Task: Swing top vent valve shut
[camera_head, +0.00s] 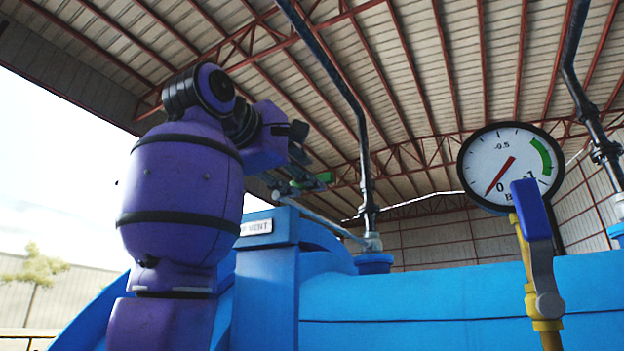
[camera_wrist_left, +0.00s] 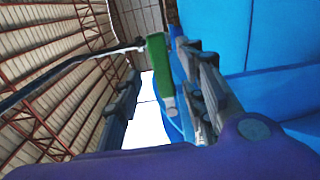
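The top vent valve's green handle (camera_head: 322,178) shows beside the blue housing with a plate reading "VENT" (camera_head: 256,227). My left gripper (camera_head: 303,160) is up at this handle, at the end of my purple arm. In the left wrist view the green handle (camera_wrist_left: 157,62) lies between the fingers of my left gripper (camera_wrist_left: 158,82), closer to the right-hand finger. The fingers stand wide apart with a gap on the handle's left side. Contact with the right-hand finger cannot be told. Most of the valve body is hidden. My right gripper is not in view.
A pressure gauge (camera_head: 507,166) stands at the right, its red needle near 0. In front of it is a blue lever (camera_head: 531,210) on a yellow pipe (camera_head: 541,306). A dark vertical pipe (camera_head: 366,165) rises behind my gripper. The blue vessel (camera_head: 420,300) fills the lower part.

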